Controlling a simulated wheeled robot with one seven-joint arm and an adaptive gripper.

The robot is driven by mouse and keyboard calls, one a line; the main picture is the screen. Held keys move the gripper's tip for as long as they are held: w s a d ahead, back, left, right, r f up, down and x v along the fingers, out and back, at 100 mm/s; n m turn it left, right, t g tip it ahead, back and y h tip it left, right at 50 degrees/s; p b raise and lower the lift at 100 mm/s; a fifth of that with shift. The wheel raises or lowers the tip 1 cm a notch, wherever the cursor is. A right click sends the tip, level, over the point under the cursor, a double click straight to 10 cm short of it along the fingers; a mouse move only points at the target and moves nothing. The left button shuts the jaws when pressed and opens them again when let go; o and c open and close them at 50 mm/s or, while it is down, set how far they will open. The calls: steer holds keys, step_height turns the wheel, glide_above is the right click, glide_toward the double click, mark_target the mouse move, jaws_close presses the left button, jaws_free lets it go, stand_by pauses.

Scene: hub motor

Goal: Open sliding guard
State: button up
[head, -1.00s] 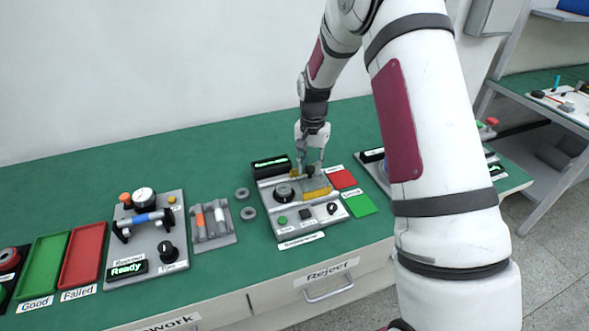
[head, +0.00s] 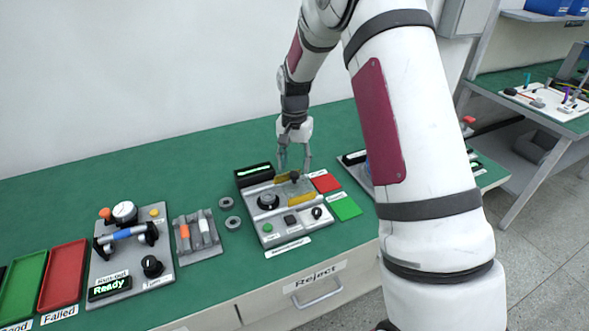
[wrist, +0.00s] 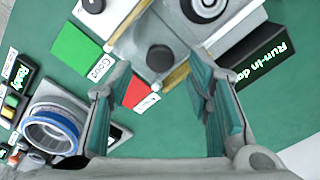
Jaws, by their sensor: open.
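The sliding guard is a grey panel between two yellow strips (head: 301,199) on the middle station. Its dark round knob (head: 294,177) stands up near the back of the station. The knob also shows in the wrist view (wrist: 160,59), between and beyond the fingertips. My gripper (head: 294,167) is open and empty, just above the knob. In the wrist view its fingers are spread to either side, apart from the knob. What lies under the guard is not clear.
The station's display (wrist: 262,62) reads "Run-in do", with the end cut off. A red pad (head: 326,183) and a green pad (head: 346,208) lie to its right. Two grey rings (head: 232,222) and a parts holder (head: 198,237) lie left. Another station (wrist: 50,125) stands close by on the right.

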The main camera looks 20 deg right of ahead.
mark_target(294, 174)
step_height(294, 174, up, 9)
stand_by(0.3)
stand_by(0.4)
steer(key=s+a+r+n+t, duration=0.1)
steer(key=s+a+r+n, duration=0.15)
steer(key=s+r, duration=0.5)
steer(key=s+a+r+n+t, duration=0.1)
steer(key=s+a+r+n, duration=0.15)
steer(key=s+r, duration=0.5)
steer(key=s+a+n+t, duration=0.1)
steer(key=s+n, duration=0.1)
steer(key=s, duration=0.7)
steer(key=s+a+f+n+t, duration=0.1)
steer(key=s+a+n+t, duration=0.1)
steer(key=s, duration=0.7)
steer(key=shift+s+a, duration=0.25)
